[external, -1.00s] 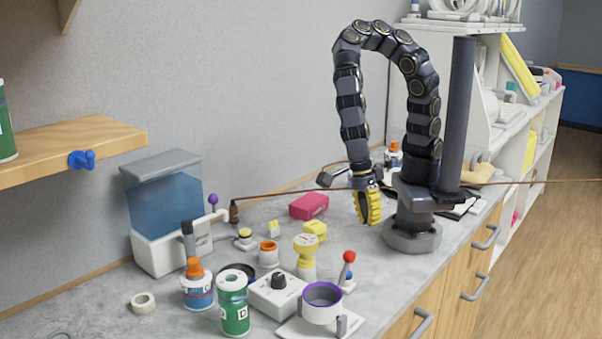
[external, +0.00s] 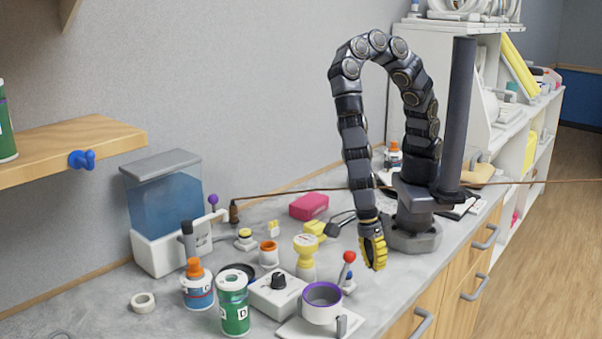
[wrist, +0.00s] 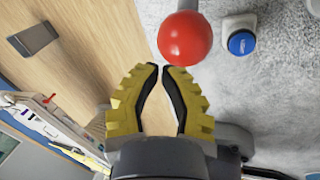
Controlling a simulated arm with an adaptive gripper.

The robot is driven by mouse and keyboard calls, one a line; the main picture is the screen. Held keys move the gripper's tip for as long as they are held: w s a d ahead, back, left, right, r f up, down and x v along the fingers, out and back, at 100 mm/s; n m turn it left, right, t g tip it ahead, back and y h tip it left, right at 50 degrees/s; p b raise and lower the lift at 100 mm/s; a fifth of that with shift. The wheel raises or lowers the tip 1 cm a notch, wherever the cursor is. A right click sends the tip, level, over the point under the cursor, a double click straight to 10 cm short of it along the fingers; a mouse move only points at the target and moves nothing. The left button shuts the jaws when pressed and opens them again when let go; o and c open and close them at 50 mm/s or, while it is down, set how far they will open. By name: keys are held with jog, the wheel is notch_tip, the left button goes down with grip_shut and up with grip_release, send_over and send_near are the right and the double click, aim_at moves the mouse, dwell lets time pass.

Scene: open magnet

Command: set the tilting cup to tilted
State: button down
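The tilting cup (external: 322,310) is a white cup with a purple rim, held between uprights on a flat white base at the front edge of the counter. It looks upright, with its opening facing up. My gripper (external: 374,262) has yellow ribbed fingers and hangs pointing down, to the right of the cup and apart from it. In the wrist view, my gripper (wrist: 160,68) has its fingertips almost together, with a narrow gap and nothing between them. The cup is not seen in the wrist view.
A red-ball lever (external: 349,257) stands between my gripper and the cup; its ball (wrist: 186,38) is close ahead in the wrist view. A blue button (wrist: 241,42) is beside it. A white dial box (external: 278,294) and green can (external: 233,310) stand left of the cup.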

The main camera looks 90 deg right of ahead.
jog(key=shift+w+a+r, duration=0.15)
jog(key=shift+w+r, duration=0.4)
jog(key=shift+w, duration=0.2)
jog(key=shift+w+a+r, duration=0.15)
jog(key=shift+w+r, duration=0.4)
jog(key=shift+w, duration=0.15)
